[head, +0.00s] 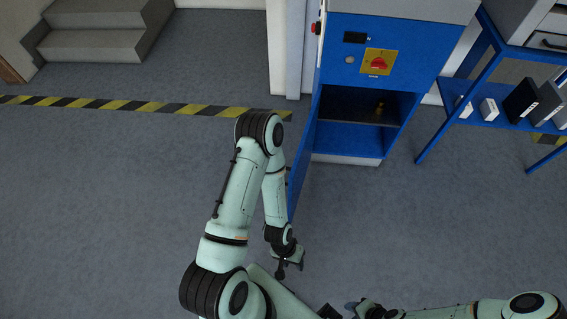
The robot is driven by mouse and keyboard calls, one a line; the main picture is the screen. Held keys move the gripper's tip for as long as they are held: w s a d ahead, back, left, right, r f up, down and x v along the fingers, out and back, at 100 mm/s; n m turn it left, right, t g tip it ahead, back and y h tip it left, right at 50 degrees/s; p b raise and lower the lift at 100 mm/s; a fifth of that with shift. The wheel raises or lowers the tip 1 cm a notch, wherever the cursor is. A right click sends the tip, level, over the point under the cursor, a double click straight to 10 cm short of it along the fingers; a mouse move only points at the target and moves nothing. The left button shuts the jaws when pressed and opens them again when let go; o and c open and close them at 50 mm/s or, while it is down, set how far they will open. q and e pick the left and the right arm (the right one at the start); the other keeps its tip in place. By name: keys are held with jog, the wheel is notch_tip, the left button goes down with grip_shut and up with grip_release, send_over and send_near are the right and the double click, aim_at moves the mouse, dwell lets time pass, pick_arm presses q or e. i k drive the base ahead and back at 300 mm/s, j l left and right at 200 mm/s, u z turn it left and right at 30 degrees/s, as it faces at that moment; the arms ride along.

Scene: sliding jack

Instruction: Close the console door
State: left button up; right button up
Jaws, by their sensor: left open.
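The blue console (405,85) stands at the top centre right, with its lower compartment open to view. Its blue door (299,172) hangs open from the left side of the compartment and points toward me, seen nearly edge-on. My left arm hides part of the door. My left gripper (287,267) is open and empty, pointing down, just below the near end of the door; I cannot tell if the arm touches the door. My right gripper (358,308) is at the bottom edge, partly cut off, and its jaws are unclear.
A red rotary switch (379,64) on a yellow plate is above the compartment. A blue-framed shelf (480,118) with several boxes stands at the right. Grey steps (90,45) are at the top left. The floor (440,230) before the console is clear.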

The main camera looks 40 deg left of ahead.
aim_at(298, 162)
jog(key=j+u, duration=0.1)
jog(key=j, duration=1.75)
jog(key=i+j+z, duration=0.1)
jog(key=j, duration=0.25)
jog(key=i+j+z, duration=0.1)
jog(key=j, duration=0.3)
jog(key=i+j+z, duration=0.15)
jog(key=j, duration=0.25)
